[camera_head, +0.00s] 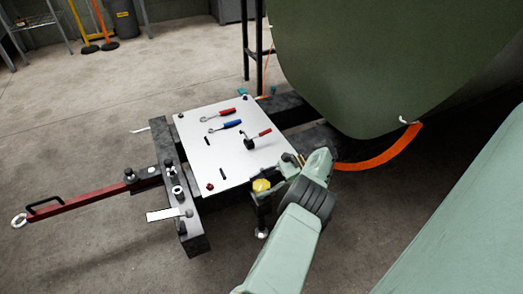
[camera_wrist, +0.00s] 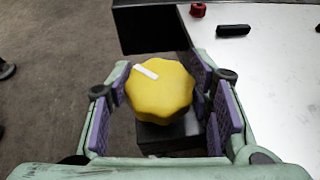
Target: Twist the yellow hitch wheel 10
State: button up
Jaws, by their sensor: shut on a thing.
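The yellow hitch wheel (camera_wrist: 160,95) is a scalloped knob with a white mark at its upper left, on a dark block. In the wrist view it sits between the purple pads of my gripper (camera_wrist: 161,98), which is shut on it. In the head view the yellow wheel (camera_head: 261,185) shows at the near right corner of the white board, with my gripper (camera_head: 266,190) around it. Part of the wheel's sides is hidden by the finger pads.
The white board (camera_head: 190,150) on the dark frame carries a red-handled tool (camera_head: 223,113), a blue-handled tool (camera_head: 226,126) and a hammer-like tool (camera_head: 256,139). A red tow bar (camera_head: 85,200) reaches left. The green fuselage (camera_head: 400,60) and an orange strip (camera_head: 385,155) stand right.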

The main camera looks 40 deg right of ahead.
jog(key=shift+w+r, duration=0.1)
jog(key=shift+w, duration=0.05)
jog(key=o, duration=0.9)
jog(key=shift+o, duration=1.2)
jog(key=shift+p, duration=0.3)
jog(key=t+p, duration=0.1)
jog(key=p, duration=0.2)
jog(key=shift+r+m, duration=0.2)
jog(key=shift+m, duration=0.2)
